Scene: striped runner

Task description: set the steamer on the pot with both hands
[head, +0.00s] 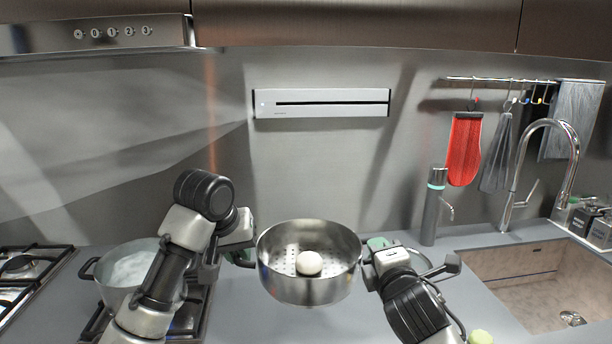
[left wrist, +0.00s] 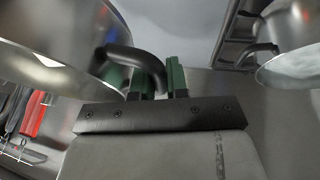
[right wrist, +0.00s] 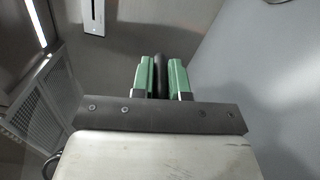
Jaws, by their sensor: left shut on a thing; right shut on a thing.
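The steamer (head: 312,290) is a round steel basket with small holes and a white bun (head: 309,263) inside. It is held level above the counter in the head view. My left gripper (head: 246,259) is shut on its left black handle, which shows between green fingers in the left wrist view (left wrist: 158,78). My right gripper (head: 370,254) is shut on the right handle, seen between green fingers in the right wrist view (right wrist: 162,75). The pot (head: 115,272) stands on the hob at left, with whitish contents, partly hidden by my left arm. It also shows in the left wrist view (left wrist: 285,35).
A stove grate (head: 30,270) lies at far left. A sink (head: 525,285) with a tall tap (head: 540,125) is at right. A grey bottle (head: 433,210) stands near the wall. A small pale green thing (head: 480,337) lies at the front right. The counter below the steamer looks clear.

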